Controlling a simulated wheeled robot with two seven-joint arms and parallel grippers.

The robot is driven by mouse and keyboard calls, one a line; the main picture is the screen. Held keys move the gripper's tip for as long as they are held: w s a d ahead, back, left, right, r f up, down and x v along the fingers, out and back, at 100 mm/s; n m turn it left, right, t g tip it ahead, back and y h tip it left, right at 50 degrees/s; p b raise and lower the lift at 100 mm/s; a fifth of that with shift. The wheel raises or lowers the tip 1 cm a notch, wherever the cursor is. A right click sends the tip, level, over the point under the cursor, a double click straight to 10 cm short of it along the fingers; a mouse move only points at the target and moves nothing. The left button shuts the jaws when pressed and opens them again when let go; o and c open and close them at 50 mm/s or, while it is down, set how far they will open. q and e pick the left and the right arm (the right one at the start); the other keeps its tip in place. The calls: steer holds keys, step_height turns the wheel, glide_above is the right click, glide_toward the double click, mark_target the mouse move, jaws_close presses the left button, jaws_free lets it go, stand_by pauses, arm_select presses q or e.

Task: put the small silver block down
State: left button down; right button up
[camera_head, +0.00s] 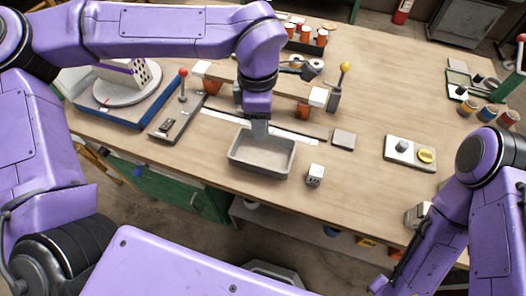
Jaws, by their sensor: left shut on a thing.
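My left gripper (259,122) points down over the back part of a grey open tray (240,165) on the wooden table. It is shut on the small silver block (260,131), a grey piece at its fingertips just above or inside the tray's rear rim. The fingers and block blend together, and I cannot tell whether the block touches the tray. The visible tray floor is empty. My right arm comes down at the right edge of the picture; its gripper does not show.
A small pale cube with dark marks (315,176) stands right of the tray. A lever with a red knob (183,73) and one with a yellow knob (345,68) stand behind. A plate with a yellow button (426,156) is at right.

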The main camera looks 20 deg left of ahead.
arm_select(q)
steer(key=s+d+f+n+b, duration=0.3)
steer(key=n, duration=0.7)
steer(key=n+p, duration=0.1)
steer(key=n, duration=1.3)
glide_above(263, 156)
steer(key=f, duration=1.1)
steer(key=shift+s+d+f, duration=0.2)
steer(key=shift+s+f, duration=0.05)
steer(key=shift+s, duration=0.05)
steer(key=f, duration=0.3)
steer(key=shift+w+a+f, duration=0.2)
steer(key=shift+w+f, duration=0.05)
steer(key=shift+f, duration=0.35)
steer(key=c, duration=0.6)
jaws_free()
steer(key=shift+r, duration=0.1)
